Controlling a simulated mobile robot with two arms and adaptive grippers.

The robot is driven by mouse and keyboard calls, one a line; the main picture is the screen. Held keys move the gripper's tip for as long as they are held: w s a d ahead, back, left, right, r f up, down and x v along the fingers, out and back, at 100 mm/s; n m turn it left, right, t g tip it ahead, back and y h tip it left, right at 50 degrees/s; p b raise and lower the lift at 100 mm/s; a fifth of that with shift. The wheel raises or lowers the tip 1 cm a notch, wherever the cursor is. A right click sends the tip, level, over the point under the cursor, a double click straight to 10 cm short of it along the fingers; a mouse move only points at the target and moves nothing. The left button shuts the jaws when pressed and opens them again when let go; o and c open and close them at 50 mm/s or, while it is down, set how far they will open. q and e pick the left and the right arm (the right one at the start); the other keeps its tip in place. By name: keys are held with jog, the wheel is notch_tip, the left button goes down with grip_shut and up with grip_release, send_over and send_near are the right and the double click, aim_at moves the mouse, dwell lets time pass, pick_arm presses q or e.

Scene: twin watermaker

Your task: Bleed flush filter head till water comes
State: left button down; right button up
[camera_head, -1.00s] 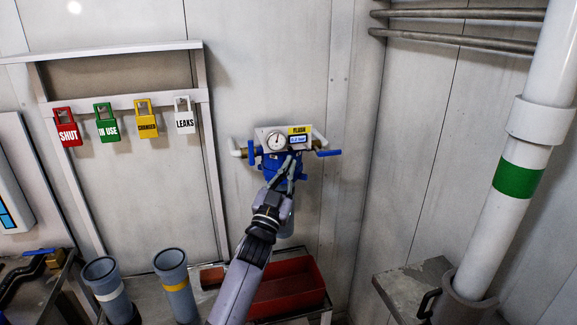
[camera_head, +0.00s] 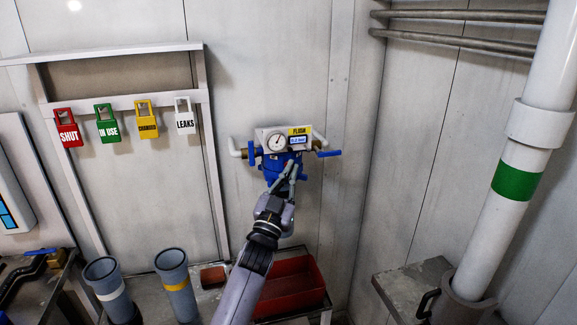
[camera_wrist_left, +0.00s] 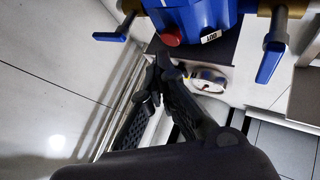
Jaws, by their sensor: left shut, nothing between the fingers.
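The blue filter head (camera_head: 274,165) is on the back wall, below a pale panel with a round gauge (camera_head: 277,142) and a yellow FLUSH label (camera_head: 300,130). A blue display sits under the label; its figures are too small to read surely. Blue valve handles stand at the left (camera_head: 251,152) and right (camera_head: 329,153). My left gripper (camera_head: 290,172) is shut and empty, in front of the head. The left wrist view shows the fingers (camera_wrist_left: 160,68) close to a red button (camera_wrist_left: 172,39) on the head; contact cannot be told. My arm hides the part below the head.
A red tray (camera_head: 310,280) stands on the bench below. Several coloured tags hang on a rack, including LEAKS (camera_head: 184,117). A white pipe (camera_head: 505,210) rises at the right.

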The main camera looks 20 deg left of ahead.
pick_arm(q)
jog(key=shift+s, duration=0.1)
jog(key=shift+s+d+p, duration=0.5)
jog(key=shift+s+d, duration=0.2)
jog(key=shift+s, duration=0.3)
jog(key=shift+s+d+p, duration=0.45)
jog(key=shift+s+d, duration=0.25)
jog(key=shift+s, duration=0.3)
